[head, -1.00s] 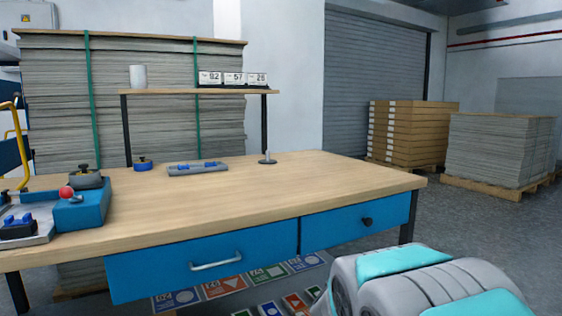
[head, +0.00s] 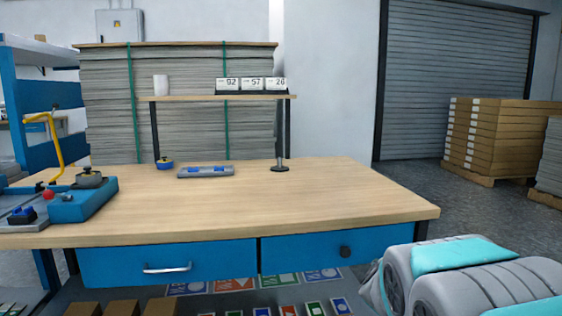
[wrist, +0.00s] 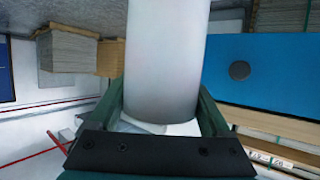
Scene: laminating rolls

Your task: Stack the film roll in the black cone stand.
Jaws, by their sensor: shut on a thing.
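A white film roll (wrist: 167,55) fills the middle of the wrist view, its upper end cut off by the frame's edge. My gripper (wrist: 163,108) is shut on it, with a dark green finger on each side. In the head view the roll and gripper are out of sight; only my grey and teal arm shows at the lower right.
The wooden table (head: 300,210) has blue drawers and clear room in the middle and right. A grey tray (head: 206,172), a small blue and black item (head: 165,163) and a blue device (head: 83,203) stand left. A raised shelf (head: 205,98) crosses the back.

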